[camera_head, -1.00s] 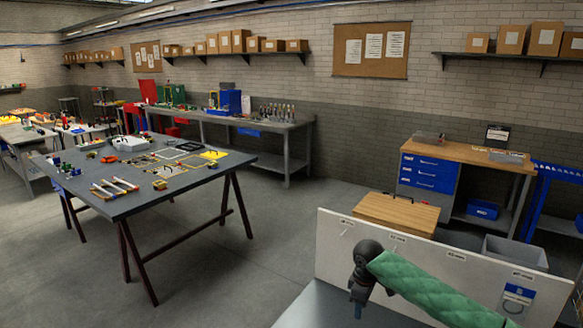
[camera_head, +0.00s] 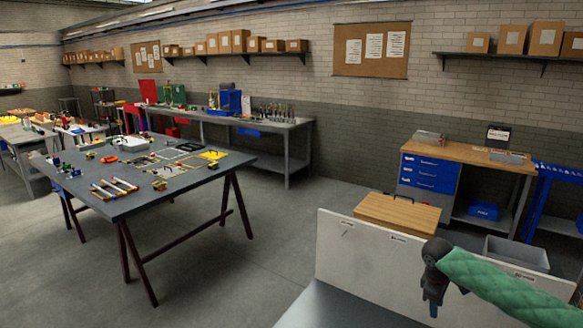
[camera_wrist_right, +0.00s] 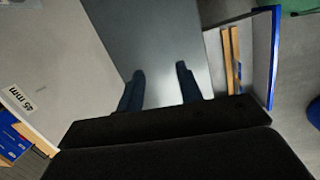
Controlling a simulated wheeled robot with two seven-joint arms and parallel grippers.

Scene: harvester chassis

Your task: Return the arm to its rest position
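My right arm (camera_head: 500,278) comes in from the lower right in the head view, in a green quilted sleeve. Its dark right gripper (camera_head: 433,300) points down over a grey work surface, in front of a white upright panel (camera_head: 340,262). In the right wrist view the two fingers of the right gripper (camera_wrist_right: 160,76) stand apart, with nothing between them but the grey surface (camera_wrist_right: 155,35). My left arm and gripper are in neither view.
The white panel stands close to the right arm. Behind it are a wooden case (camera_head: 398,213) and a grey bin (camera_head: 515,253). A dark table (camera_head: 150,203) with several parts stands at the left. The floor between is clear.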

